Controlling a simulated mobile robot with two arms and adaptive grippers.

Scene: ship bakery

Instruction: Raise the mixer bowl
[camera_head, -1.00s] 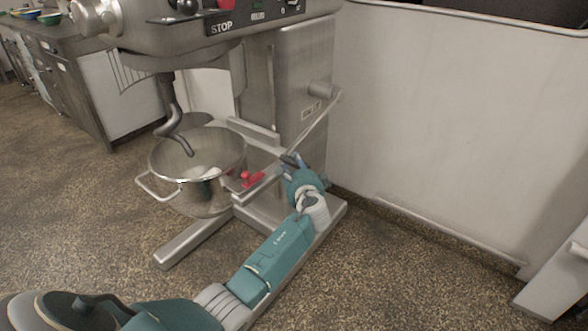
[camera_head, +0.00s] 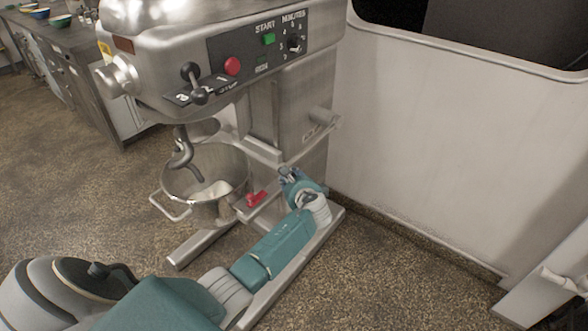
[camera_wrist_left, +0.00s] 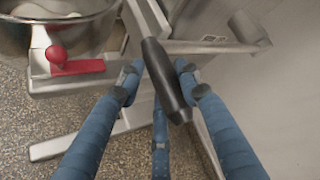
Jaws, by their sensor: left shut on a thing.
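The steel mixer bowl (camera_head: 228,160) sits in its cradle below the mixer head (camera_head: 160,60), with pale contents inside. The dough hook (camera_head: 182,155) hangs from the head with its lower end over or inside the bowl's mouth. My left gripper (camera_head: 290,174) is low beside the column, right of the bowl. In the left wrist view, its blue fingers (camera_wrist_left: 157,80) are shut around the black handle (camera_wrist_left: 165,78) of a metal lever. The bowl's edge (camera_wrist_left: 70,22) shows at that view's upper left.
A red clamp lever (camera_head: 256,198) sits on the cradle, left of my gripper. The control panel (camera_head: 265,50) has a red and a green button. A pale wall (camera_head: 430,120) stands to the right. Speckled floor (camera_head: 70,190) is clear at left.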

